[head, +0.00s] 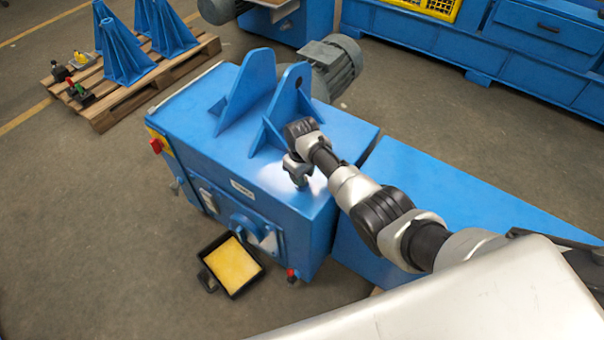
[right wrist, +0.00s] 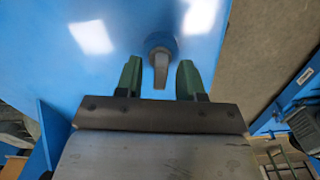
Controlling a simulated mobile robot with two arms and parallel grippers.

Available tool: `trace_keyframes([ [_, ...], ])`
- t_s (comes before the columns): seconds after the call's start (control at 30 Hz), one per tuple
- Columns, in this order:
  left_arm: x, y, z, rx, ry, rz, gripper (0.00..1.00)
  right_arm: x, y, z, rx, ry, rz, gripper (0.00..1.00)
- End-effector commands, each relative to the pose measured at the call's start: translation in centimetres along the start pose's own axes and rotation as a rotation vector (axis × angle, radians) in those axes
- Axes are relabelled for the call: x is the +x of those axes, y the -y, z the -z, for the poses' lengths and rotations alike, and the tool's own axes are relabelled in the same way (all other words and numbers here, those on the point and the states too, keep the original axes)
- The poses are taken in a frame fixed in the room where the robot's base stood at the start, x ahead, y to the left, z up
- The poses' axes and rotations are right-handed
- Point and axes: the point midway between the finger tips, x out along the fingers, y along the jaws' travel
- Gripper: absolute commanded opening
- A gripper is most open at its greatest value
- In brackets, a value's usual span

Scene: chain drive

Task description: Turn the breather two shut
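A small breather valve (right wrist: 161,46) with a round blue base and a grey lever (right wrist: 160,73) shows in the right wrist view, on the shiny blue top of the cabinet. I cannot read a label that tells its number. My right gripper (head: 300,183) points down at the cabinet top near its front right corner in the head view. In the right wrist view its two green fingers (right wrist: 158,76) are open, one on each side of the lever, with gaps on both sides. In the head view the gripper hides the valve. My left gripper is not in view.
The blue cabinet (head: 200,125) carries upright blue brackets (head: 246,88) and a grey motor (head: 335,66) behind. A black tray with yellow contents (head: 234,266) lies on the floor in front. A pallet (head: 115,105) with blue stands is at the back left.

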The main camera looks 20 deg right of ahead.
Motion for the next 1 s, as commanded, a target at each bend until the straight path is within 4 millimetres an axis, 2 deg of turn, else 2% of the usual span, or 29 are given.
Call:
trace_keyframes([
  [0.03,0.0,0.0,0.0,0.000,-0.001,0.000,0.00,0.0,0.0,0.0,0.000,0.000,0.000,0.38],
  [0.2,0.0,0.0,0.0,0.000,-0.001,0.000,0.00,0.0,0.0,0.0,0.000,0.000,0.000,0.12],
  [0.3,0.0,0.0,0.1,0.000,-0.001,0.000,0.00,0.0,0.0,0.0,0.000,0.000,0.000,0.00],
  [0.67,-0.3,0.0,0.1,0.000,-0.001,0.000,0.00,-0.1,0.0,0.0,0.039,0.001,0.000,0.00],
  [1.0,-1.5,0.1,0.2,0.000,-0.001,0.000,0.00,-0.2,0.1,0.0,0.262,0.003,0.002,0.00],
])
